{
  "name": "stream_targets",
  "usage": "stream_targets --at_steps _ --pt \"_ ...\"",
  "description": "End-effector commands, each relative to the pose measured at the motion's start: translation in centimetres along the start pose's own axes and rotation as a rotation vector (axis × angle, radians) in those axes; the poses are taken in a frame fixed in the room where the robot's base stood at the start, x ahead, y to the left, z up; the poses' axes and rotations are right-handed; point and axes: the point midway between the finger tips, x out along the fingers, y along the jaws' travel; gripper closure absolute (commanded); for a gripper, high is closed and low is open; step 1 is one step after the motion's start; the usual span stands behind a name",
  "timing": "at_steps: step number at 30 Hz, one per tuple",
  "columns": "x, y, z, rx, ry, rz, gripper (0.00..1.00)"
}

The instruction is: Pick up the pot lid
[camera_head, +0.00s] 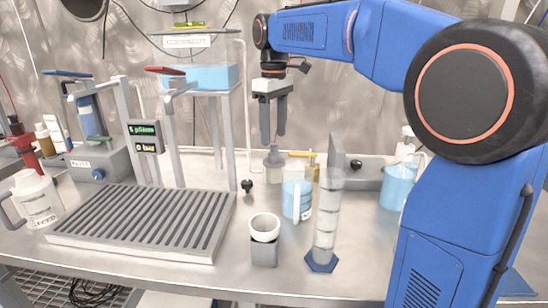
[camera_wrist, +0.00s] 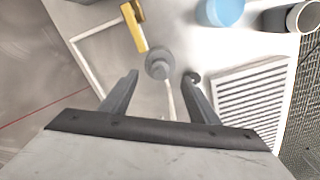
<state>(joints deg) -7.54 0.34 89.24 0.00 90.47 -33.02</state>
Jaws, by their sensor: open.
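A small grey pot (camera_head: 273,168) stands on the steel bench below my gripper, with a pot lid (camera_head: 273,154) on top that narrows to a knob. In the wrist view the round grey lid (camera_wrist: 159,63) lies between and just beyond the fingertips. My gripper (camera_head: 273,134) points down above the lid, open and empty, with a gap between the fingertips and the lid. Both fingers (camera_wrist: 160,82) show apart in the wrist view.
A beaker of blue liquid (camera_head: 297,198), a tall clear cylinder (camera_head: 326,225) and a white cup (camera_head: 264,228) stand in front.

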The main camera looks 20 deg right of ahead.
Motion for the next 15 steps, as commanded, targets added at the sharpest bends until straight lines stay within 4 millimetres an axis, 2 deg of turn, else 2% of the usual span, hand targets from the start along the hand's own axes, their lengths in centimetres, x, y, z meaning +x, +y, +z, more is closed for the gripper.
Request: stream_targets --at_steps 7,15 --pt "1.5 0.0 0.0 0.000 -0.001 -0.001 0.45" --pt "4.9 0.0 0.0 0.000 -0.001 -0.001 0.45"
